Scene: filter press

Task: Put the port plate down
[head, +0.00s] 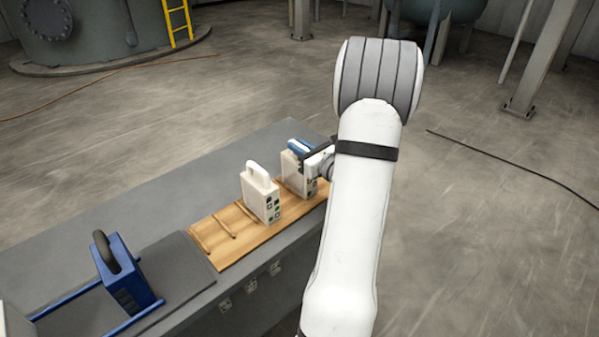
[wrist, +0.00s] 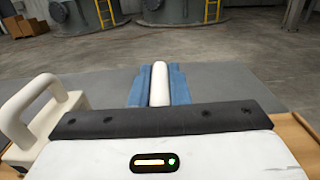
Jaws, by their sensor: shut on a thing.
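My gripper (head: 304,151) is shut on the white handle (wrist: 160,84) of a white plate, which I take to be the port plate (head: 297,174). In the wrist view the handle lies between the two blue fingers. The plate is upright at the far right end of the wooden rack (head: 236,252). Its lower edge is at the rack's surface, but I cannot tell whether it bears on the wood. My gripper and arm cover part of its right side.
A second white plate (head: 261,196) with dark and green marks stands upright in the rack, left of the held one; its handle (wrist: 38,100) shows at left in the wrist view. A blue plate (head: 123,276) with a black handle stands between blue rails. Slots at the rack's left are empty.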

